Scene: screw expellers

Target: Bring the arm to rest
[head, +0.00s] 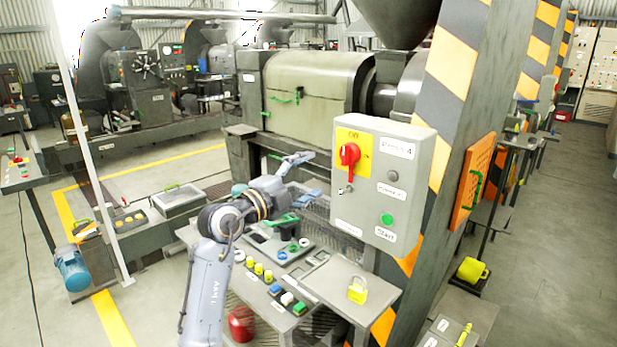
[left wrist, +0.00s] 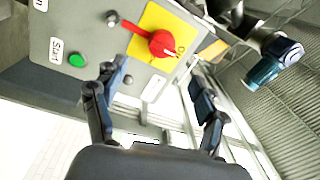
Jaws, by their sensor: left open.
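My left arm (head: 205,285) rises from the bottom of the head view. Its gripper (head: 305,175) is open and empty, left of the grey control box (head: 410,150) and above the button console. In the left wrist view the two fingers of the left gripper (left wrist: 158,95) are spread apart. The box's red rotary switch (left wrist: 163,44) on its yellow plate shows beyond them, apart from the fingers. The switch (head: 349,155) also shows in the head view. My right gripper is in neither view.
A console (head: 270,262) with several coloured buttons sits below my left gripper. A yellow padlock (head: 357,291) lies on a small grey table (head: 345,300). A striped post (head: 450,100) stands behind the box. Open floor (head: 565,260) lies at the right.

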